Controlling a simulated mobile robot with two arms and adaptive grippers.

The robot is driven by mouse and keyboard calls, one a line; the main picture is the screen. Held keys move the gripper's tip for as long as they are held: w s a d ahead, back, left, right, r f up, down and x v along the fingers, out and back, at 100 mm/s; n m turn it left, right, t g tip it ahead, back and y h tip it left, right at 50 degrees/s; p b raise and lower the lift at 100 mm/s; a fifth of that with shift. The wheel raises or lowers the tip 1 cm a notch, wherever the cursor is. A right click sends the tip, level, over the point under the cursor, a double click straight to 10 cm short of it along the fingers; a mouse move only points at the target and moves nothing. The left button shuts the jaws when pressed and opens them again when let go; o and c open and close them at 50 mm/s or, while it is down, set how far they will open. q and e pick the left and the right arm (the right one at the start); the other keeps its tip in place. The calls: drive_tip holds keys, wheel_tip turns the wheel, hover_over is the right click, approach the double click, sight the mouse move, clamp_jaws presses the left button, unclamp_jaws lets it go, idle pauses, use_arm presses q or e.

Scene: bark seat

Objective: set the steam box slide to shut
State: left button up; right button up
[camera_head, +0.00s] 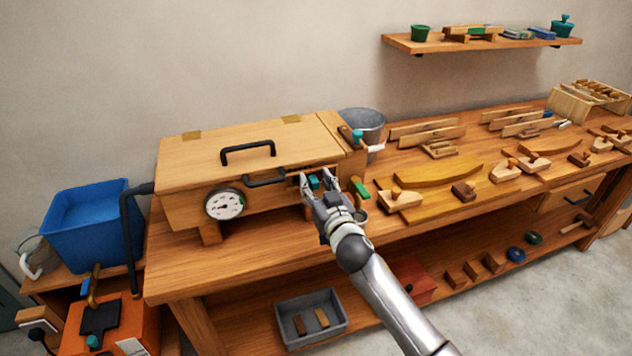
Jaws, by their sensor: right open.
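The steam box (180,170) is a long wooden box on the bench, with a black handle on its lid and a round white dial (225,204) on its front. My right gripper (318,178) is at the right part of the box front, with its fingers apart. A small teal piece (313,183) shows between the fingers and may be the slide's knob; I cannot tell whether the fingers touch it. The gripper hides most of the slide area, so the slide's position cannot be read. My left gripper is not in view.
A black handle (265,181) sits on the box front just left of my gripper. A green-ended lever (360,188) is close on its right. A grey bucket (362,122) stands behind the box's right end. Clamps and wooden parts cover the bench (255,228) farther right.

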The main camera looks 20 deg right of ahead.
drive_tip(key=shift+w, duration=0.2)
clamp_jaws()
drive_tip(key=shift+a, duration=0.1)
drive_tip(key=shift+a+b, duration=0.45)
drive_tip(key=shift+a, duration=0.9)
drive_tip(key=shift+c, duration=2.4)
unclamp_jaws()
drive_tip(key=o, duration=0.5)
drive_tip(key=shift+a, duration=0.15)
drive_tip(key=shift+s, duration=0.1)
